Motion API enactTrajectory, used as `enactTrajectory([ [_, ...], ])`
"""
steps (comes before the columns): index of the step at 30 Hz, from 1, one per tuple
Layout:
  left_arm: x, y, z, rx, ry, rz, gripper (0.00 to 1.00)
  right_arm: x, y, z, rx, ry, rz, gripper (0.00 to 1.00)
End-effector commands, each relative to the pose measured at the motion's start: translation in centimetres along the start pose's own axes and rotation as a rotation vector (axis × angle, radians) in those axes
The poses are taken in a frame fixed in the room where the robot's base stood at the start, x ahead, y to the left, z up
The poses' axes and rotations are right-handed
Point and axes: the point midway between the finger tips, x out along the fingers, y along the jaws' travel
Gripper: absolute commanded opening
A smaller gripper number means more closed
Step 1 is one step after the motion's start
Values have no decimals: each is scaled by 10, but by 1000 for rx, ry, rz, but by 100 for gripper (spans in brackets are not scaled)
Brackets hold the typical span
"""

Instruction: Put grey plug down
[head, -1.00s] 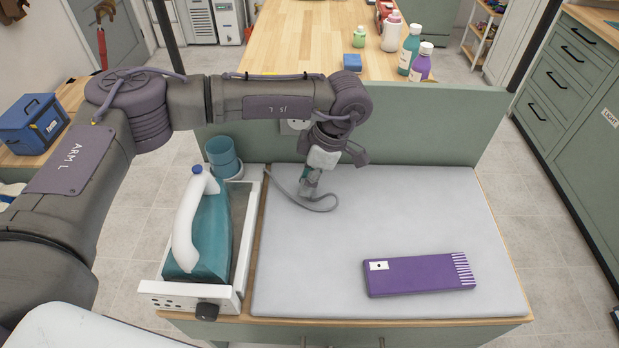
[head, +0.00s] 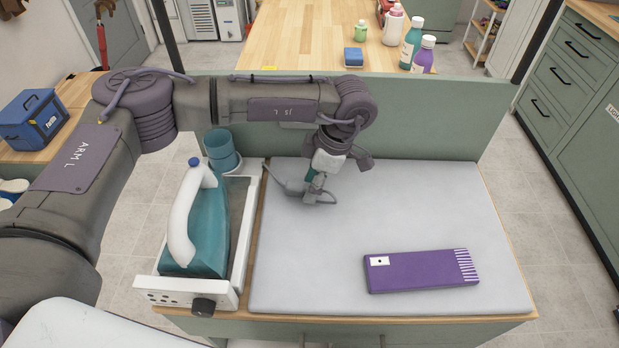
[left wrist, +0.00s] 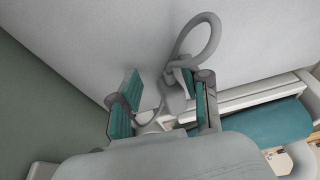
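The grey plug (left wrist: 174,98) with its grey cable (left wrist: 214,42) shows in the left wrist view between my left gripper's fingers, close to the right-hand finger. A gap shows between the plug and the other teal-padded finger. My left gripper (left wrist: 160,92) is open around the plug. In the head view my left gripper (head: 314,192) points down, low over the back left of the light grey ironing surface (head: 400,215), and the cable (head: 288,190) lies just left of it. Whether the plug touches the surface is hard to tell. My right gripper is out of view.
A teal and white iron (head: 208,235) stands in a white tray (head: 180,291) on the left, with a teal cup (head: 221,150) behind it. A purple box-like item (head: 420,272) lies front right. A green panel (head: 430,120) rises behind. The surface's middle is clear.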

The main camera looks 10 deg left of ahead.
Motion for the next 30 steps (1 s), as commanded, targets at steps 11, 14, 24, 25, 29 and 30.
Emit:
enactTrajectory([
  [11,-12,3,-6,-9,1,4,49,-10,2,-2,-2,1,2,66],
  [14,-22,3,-7,-10,0,7,49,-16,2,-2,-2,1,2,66],
  [24,-95,4,-5,-10,-1,10,49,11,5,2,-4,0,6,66],
  [25,-101,3,-6,-11,0,9,49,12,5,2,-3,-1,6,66],
  [29,-121,3,-6,-11,0,8,49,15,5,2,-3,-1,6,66],
  [30,-125,3,-6,-10,0,7,49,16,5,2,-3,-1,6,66],
])
